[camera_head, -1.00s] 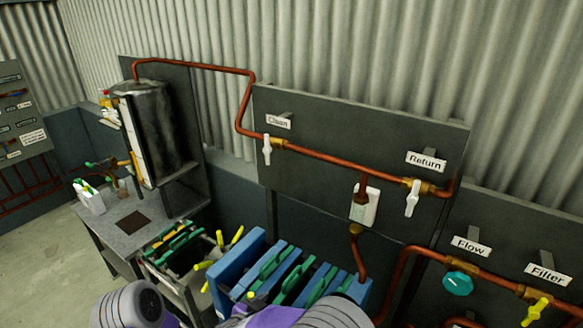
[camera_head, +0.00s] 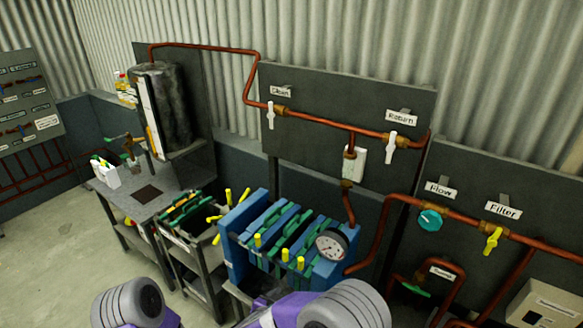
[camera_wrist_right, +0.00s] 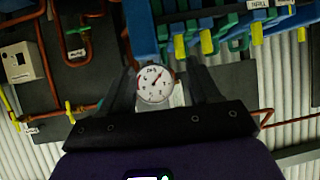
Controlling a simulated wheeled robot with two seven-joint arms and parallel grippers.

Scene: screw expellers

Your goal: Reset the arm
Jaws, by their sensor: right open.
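My right gripper (camera_wrist_right: 165,88) shows in the right wrist view with its two dark fingers spread apart. It is open, and nothing is held between the fingers. A round white pressure gauge (camera_wrist_right: 154,85) shows between the fingers in that view, behind them. The same gauge (camera_head: 332,244) is on the right end of the blue filter press (camera_head: 236,222) in the head view. Purple and grey links of my arms rise at the bottom of the head view. Neither gripper's fingers show there, and my left gripper is out of view.
Copper pipes with a white Clean valve (camera_head: 270,115), a white Return valve (camera_head: 391,147), a teal Flow knob (camera_head: 430,220) and a yellow Filter valve (camera_head: 493,240) run along dark panels. A grey table (camera_head: 122,205) stands left. Open floor lies at the far left.

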